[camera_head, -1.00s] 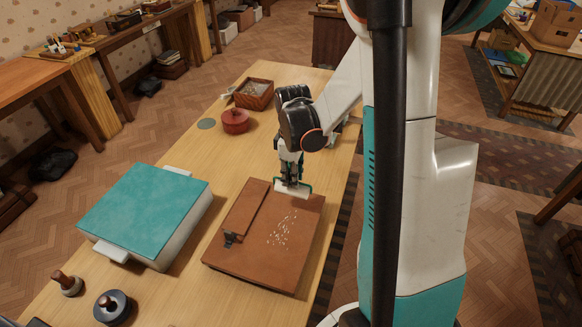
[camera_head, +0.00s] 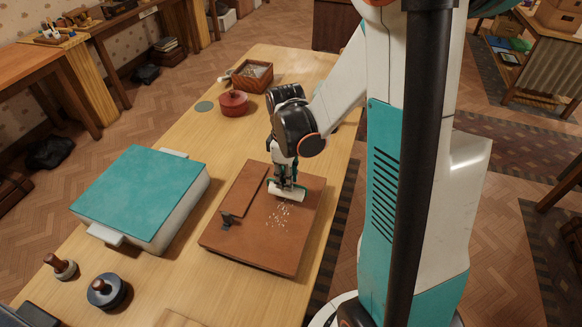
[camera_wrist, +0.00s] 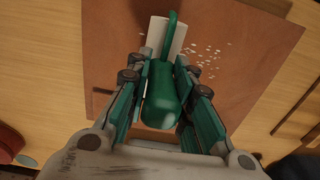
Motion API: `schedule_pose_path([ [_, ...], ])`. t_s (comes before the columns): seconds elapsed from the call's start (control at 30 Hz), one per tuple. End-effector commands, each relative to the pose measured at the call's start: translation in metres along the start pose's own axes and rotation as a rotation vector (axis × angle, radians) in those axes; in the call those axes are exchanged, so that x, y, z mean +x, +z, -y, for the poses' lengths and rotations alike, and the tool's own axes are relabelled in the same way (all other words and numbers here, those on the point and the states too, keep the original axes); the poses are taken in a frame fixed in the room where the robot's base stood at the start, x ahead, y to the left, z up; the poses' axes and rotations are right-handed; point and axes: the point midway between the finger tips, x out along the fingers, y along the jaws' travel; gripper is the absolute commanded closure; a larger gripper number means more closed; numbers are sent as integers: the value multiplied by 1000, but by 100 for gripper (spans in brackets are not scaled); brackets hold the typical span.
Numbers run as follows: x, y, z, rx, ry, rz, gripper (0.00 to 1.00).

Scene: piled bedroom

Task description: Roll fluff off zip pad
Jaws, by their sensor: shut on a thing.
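The zip pad (camera_head: 250,242) is a flat brown leather-like case on the table, with a raised strip and a small dark clasp (camera_head: 229,219) on its left side. White fluff (camera_head: 280,216) lies scattered on its middle; it also shows in the wrist view (camera_wrist: 210,57), right of the roller. My gripper (camera_head: 287,182) is shut on the green handle (camera_wrist: 163,100) of a lint roller. The white roller (camera_head: 287,193) is over the pad at the far edge of the fluff. I cannot tell whether it touches the surface.
A teal-topped white box (camera_head: 140,195) stands left of the pad. A round red lidded pot (camera_head: 233,103) and a brown box (camera_head: 253,77) stand at the far end. Two knobbed stamps (camera_head: 107,291) (camera_head: 60,266) are at the near left. Bare table (camera_head: 195,270) lies between.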

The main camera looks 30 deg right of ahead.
Motion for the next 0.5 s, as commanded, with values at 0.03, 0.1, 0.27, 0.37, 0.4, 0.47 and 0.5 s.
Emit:
schedule_pose_path([
  [0.03,0,0,10,-4,0,0,100],
  [0.1,0,0,22,-3,0,0,100],
  [0.27,0,0,51,-4,0,0,100],
  [0.37,0,0,69,-4,0,0,100],
  [0.4,0,0,76,-4,0,0,100],
  [0.47,1,0,86,-4,0,0,100],
  [0.5,1,0,92,-4,0,0,100],
])
